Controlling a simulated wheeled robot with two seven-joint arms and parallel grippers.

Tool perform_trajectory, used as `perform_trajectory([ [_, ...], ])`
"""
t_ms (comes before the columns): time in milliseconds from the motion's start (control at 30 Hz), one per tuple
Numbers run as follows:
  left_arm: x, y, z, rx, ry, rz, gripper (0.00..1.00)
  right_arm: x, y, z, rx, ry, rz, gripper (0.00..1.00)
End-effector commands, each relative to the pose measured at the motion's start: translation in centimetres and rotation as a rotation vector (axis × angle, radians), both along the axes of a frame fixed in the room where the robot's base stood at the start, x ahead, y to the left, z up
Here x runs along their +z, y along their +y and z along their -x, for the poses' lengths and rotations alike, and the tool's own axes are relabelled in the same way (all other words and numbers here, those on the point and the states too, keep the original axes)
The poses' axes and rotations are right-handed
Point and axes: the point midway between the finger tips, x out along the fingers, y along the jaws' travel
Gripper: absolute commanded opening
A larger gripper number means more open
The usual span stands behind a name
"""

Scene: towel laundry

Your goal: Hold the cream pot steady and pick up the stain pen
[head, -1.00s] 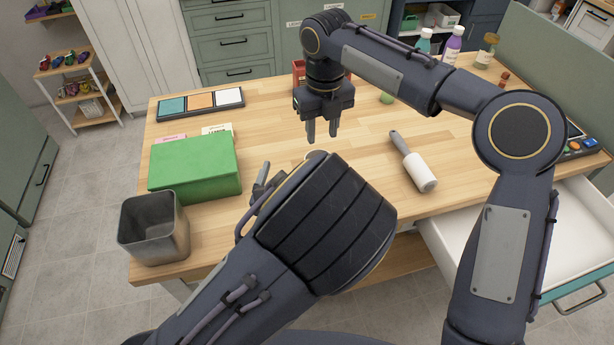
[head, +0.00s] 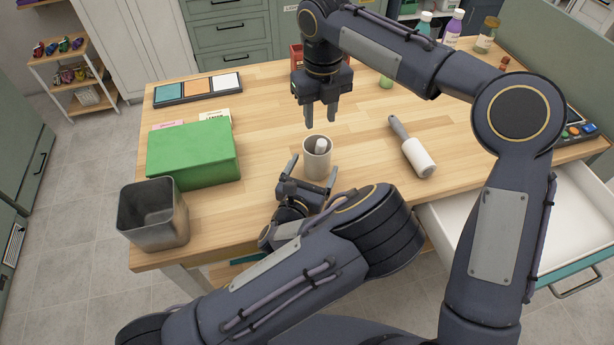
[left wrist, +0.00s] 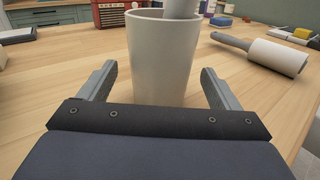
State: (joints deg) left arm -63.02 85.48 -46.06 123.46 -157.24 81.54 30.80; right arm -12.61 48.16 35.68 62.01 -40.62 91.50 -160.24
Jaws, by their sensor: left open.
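The cream pot (head: 317,166) stands upright on the wooden table, and it also shows in the left wrist view (left wrist: 162,62). A thick pale stick, which looks like the stain pen (head: 321,146), stands in the pot with its top above the rim; its lower part is hidden. My left gripper (head: 311,184) is open just in front of the pot, and in the left wrist view its fingers point to either side of the pot without closing on it. My right gripper (head: 321,118) hangs above and behind the pot, fingers apart and empty.
A green box (head: 193,155) and a grey metal bin (head: 152,216) are at the left. A lint roller (head: 412,150) lies right of the pot. A colour-swatch tray (head: 197,89) lies at the back left. An open white drawer (head: 560,225) juts out at the front right.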

Motion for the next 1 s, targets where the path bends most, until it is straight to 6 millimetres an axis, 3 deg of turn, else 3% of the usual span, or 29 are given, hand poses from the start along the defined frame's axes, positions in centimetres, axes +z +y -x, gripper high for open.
perform_trajectory([
  [200, 0.0, -0.7, -2.1, 0.0, 0.0, 0.0, 0.84, 0.0, 0.0, 0.0, 0.0, 0.0, 0.0, 0.36],
  [567, 0.0, -0.8, -2.5, 0.001, 0.002, -0.001, 0.84, 0.0, 0.0, 0.0, 0.0, 0.0, 0.0, 0.36],
  [900, 0.0, -0.8, -2.5, 0.001, 0.001, 0.0, 0.4, 0.0, 0.0, 0.0, 0.0, 0.0, 0.0, 0.36],
  [1000, 0.0, -0.8, -2.5, 0.001, 0.001, 0.0, 0.34, 0.0, 0.0, 0.0, 0.0, 0.0, 0.0, 0.36],
])
